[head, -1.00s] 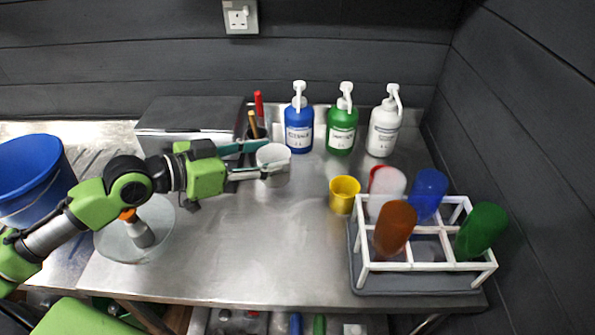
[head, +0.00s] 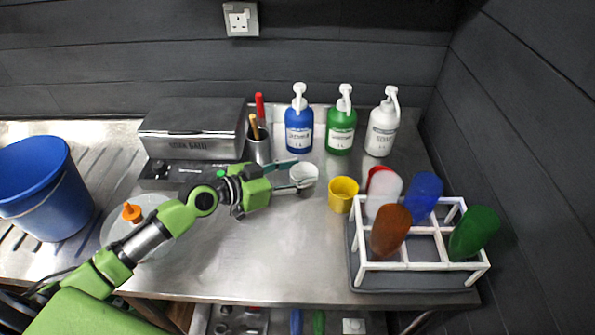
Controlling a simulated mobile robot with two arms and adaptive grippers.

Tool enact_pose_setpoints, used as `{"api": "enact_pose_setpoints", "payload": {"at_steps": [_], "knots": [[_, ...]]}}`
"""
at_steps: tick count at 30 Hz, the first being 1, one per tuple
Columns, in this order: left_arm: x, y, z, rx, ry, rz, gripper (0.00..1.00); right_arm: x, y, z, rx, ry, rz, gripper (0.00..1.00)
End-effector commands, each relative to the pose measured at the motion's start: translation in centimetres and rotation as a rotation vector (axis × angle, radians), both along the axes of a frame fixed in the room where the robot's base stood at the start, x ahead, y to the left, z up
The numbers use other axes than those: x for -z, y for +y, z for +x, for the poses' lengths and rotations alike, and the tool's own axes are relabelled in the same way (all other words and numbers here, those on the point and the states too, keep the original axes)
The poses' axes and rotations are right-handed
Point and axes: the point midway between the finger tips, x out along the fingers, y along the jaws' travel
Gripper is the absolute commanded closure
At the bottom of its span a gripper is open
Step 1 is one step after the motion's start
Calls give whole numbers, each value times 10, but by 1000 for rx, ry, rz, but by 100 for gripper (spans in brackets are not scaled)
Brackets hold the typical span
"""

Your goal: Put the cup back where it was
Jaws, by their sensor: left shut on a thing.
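A white cup (head: 304,172) is upright between the fingers of my left gripper (head: 298,175), which is shut on it. The cup is over the middle of the steel table (head: 260,240); whether its base touches the table I cannot tell. A yellow cup (head: 343,197) stands just right of the white cup, close but apart. My right gripper is not in view.
Blue (head: 299,130), green (head: 341,130) and white (head: 382,128) pump bottles stand behind. A white rack (head: 421,267) with coloured cups is at the right. A grey box (head: 192,130) and pen pot (head: 258,150) stand behind my arm; a blue bucket (head: 45,195) is left. The front middle is clear.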

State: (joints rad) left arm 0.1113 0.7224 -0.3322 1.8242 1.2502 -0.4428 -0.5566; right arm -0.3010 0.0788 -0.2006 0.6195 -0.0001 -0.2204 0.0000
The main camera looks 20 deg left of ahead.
Motion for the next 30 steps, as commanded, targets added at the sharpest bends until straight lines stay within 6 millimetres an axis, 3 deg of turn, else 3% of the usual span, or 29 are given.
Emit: {"api": "enact_pose_setpoints", "payload": {"at_steps": [8, 9, 11, 23, 30], "knots": [[2, 0, 0, 0, -2, 0, 75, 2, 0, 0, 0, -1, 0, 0], [2, 0, 0, 0, -1, 0, 51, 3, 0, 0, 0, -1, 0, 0], [1, 0, 0, 0, -1, 0, 36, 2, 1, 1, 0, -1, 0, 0], [-2, 0, 0, -1, -1, 0, 36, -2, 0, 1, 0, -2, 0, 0], [-6, 22, -29, 1, 0, 6, 36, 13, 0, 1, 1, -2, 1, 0]]}}
